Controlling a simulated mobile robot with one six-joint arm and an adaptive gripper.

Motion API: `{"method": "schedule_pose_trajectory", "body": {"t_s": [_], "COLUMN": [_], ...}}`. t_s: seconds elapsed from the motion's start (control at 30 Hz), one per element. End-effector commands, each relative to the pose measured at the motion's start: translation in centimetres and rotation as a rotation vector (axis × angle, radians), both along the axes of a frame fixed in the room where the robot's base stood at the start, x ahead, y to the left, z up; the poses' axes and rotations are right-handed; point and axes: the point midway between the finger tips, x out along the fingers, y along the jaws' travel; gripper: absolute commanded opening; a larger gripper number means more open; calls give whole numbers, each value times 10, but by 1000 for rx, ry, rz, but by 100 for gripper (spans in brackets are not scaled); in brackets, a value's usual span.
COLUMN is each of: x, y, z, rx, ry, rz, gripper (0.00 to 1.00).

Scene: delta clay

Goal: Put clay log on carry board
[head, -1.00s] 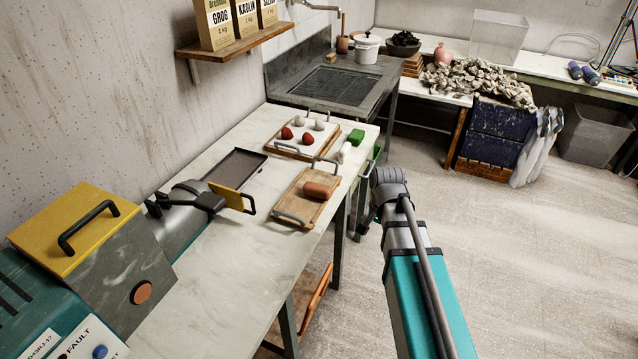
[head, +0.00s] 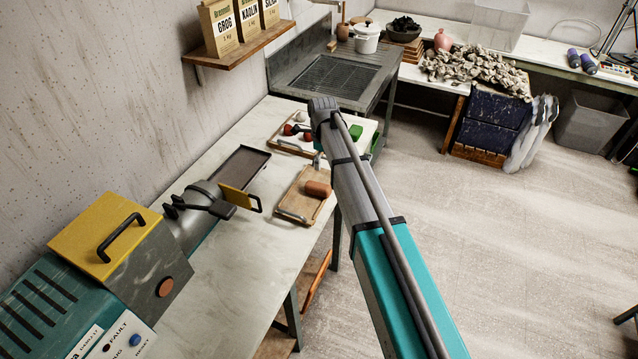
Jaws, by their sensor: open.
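The clay log (head: 318,189), a short terracotta-brown cylinder, lies on its side on the carry board (head: 291,207), near its right edge. The carry board is a wooden board with grey handles at its near and far ends, on the pale worktable. My arm reaches up from the bottom right, its grey upper end over the far right of the table, beyond the log. My gripper is not clearly seen; the arm hides what is beneath its end. Nothing is seen touching the log.
A teal machine (head: 40,295) with a yellow hopper lid (head: 105,238) stands at the left, its outlet facing the boards. The table's near surface is clear.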

Motion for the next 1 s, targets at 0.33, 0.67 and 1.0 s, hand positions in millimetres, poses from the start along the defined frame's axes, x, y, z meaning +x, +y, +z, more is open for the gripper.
{"method": "schedule_pose_trajectory", "body": {"t_s": [0.33, 0.67, 1.0], "x": [8, 8, 8], "y": [11, 10, 10], "z": [7, 4, -20], "rx": [0, 0, 0], "ry": [0, 0, 0], "rz": [-78, -77, -76], "gripper": [100, 100, 100]}}
